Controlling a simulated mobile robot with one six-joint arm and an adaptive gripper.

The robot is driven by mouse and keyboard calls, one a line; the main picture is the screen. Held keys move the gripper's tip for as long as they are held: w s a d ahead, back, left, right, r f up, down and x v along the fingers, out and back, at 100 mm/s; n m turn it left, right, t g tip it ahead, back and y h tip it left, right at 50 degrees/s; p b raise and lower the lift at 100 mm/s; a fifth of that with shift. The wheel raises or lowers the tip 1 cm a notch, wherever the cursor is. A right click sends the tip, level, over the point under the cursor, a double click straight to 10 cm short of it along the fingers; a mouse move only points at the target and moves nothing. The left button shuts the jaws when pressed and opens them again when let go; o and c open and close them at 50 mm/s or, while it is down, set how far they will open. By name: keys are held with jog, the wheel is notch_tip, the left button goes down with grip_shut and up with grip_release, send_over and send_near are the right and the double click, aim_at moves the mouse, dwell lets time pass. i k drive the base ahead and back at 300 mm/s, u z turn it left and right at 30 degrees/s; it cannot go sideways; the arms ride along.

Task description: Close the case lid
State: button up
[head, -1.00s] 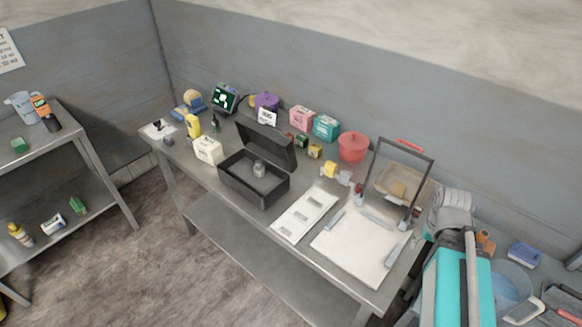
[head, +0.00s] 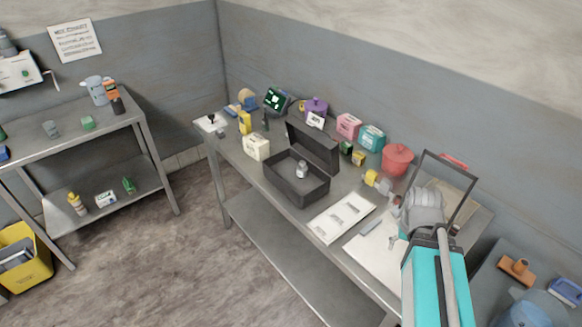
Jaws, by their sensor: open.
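The dark case (head: 297,190) stands on the metal table with its lid (head: 313,148) raised upright along the back edge. A small grey object (head: 302,169) sits inside the case. My gripper (head: 393,215) is at the right of the table, near the white board and the upright frame, apart from the case. It is open; my own arm hides part of it, and nothing shows between its fingers.
A white panel (head: 341,217) lies right of the case. A cream box (head: 256,147) stands to its left. A yellow item (head: 377,181), a red pot (head: 397,159) and several boxes line the back. A dark upright frame (head: 466,190) stands at the right.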

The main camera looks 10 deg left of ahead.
aim_at(315, 144)
jog(key=u, duration=1.05)
jog(key=k, duration=0.7)
jog(key=z, duration=0.4)
jog(key=i, duration=0.5)
jog(key=z, duration=0.05)
